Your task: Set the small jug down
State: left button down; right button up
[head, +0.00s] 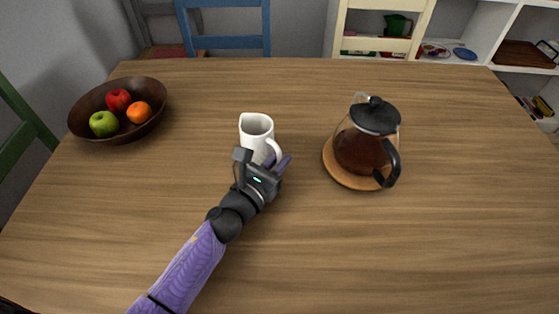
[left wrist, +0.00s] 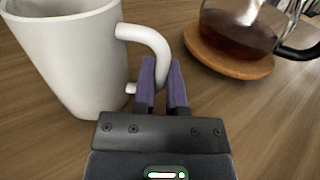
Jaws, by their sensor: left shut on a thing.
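The small white jug (head: 256,131) is upright at the middle of the table, with its handle toward the lower right. It also fills the left side of the left wrist view (left wrist: 72,55). My left gripper (head: 272,163) is shut on the jug's handle, and its purple fingers (left wrist: 162,84) close around the lower part of the handle. The jug's base is partly hidden by my gripper in the head view. I cannot tell for sure whether the base touches the wood. My right gripper is not in view.
A glass coffee pot (head: 362,150) with a black lid stands on a round wooden coaster (head: 343,178) to the right. A dark bowl (head: 84,108) with apples and an orange sits at the far left. The table (head: 400,255) is clear in front and at the right.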

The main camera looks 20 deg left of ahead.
pick_arm(q)
jog(key=c, duration=0.7)
grip_release()
jog(key=shift+f, duration=0.1)
jog(key=shift+s+r, duration=0.1)
jog(key=shift+r, duration=0.15)
jog(key=v, duration=1.2)
jog(key=shift+f+p, duration=0.1)
jog(key=shift+p, duration=0.25)
